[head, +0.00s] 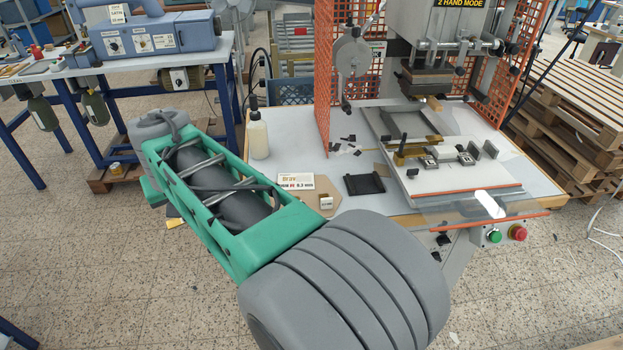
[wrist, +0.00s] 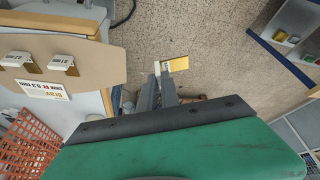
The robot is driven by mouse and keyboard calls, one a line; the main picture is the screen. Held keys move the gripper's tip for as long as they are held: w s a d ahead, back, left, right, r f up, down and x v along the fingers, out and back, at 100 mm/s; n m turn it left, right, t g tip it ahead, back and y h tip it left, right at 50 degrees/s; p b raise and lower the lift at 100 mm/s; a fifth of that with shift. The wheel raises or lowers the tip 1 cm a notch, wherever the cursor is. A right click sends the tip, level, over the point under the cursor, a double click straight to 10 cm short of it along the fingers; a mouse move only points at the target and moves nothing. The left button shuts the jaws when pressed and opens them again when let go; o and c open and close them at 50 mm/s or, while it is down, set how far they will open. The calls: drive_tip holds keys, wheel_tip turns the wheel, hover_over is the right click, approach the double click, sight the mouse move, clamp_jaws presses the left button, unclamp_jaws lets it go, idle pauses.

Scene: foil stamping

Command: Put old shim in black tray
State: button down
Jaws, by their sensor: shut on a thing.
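My gripper (wrist: 162,80) is shut on a small flat yellow shim with a white end (wrist: 176,64) in the wrist view. The shim sticks out past the fingertips, over the floor beyond the table edge. In the head view my own arm hides the gripper. A small yellow patch (head: 172,223) beside the arm may be the shim. A black tray (head: 364,185), low and dark, lies on the white worktable, right of the tan board, and looks empty. The tray does not show in the wrist view.
A white bottle (head: 258,135) stands at the table's left. The press (head: 437,25), its metal bed and orange mesh guards (head: 323,80) stand behind and right.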

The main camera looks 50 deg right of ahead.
drive_tip(key=s+d+r+m+g+h, duration=0.1)
drive_tip(key=s+d+r+m, duration=0.1)
drive_tip(key=s+d+m, duration=0.6)
drive_tip(key=s+d+r+m+g+h, duration=0.2)
drive_tip(key=s+d, duration=0.1)
drive_tip(key=d, duration=0.8)
drive_tip(key=s+d+r+m+g+y, duration=0.1)
drive_tip(key=s+d+r+m, duration=0.2)
drive_tip(key=s, duration=0.5)
drive_tip(key=s+d+m+g, duration=0.2)
drive_tip(key=s+m, duration=0.4)
drive_tip(key=s, duration=0.1)
drive_tip(key=s+d+r+m+g+y, duration=0.1)
drive_tip(key=s+d+r+m, duration=0.2)
drive_tip(key=s, duration=0.5)
hover_over(371, 189)
drive_tip(key=w+a, duration=0.1)
drive_tip(key=w, duration=0.1)
drive_tip(key=shift+m, duration=0.4)
drive_tip(key=f, duration=0.7)
drive_tip(key=f+b, duration=0.1)
drive_tip(key=f, duration=0.3)
drive_tip(key=shift+s+f, duration=0.25)
drive_tip(key=shift+a+f+b, duration=0.1)
drive_tip(key=shift+f+b, duration=0.25)
drive_tip(key=shift+f, duration=0.9)
drive_tip(key=shift+g+h, duration=0.3)
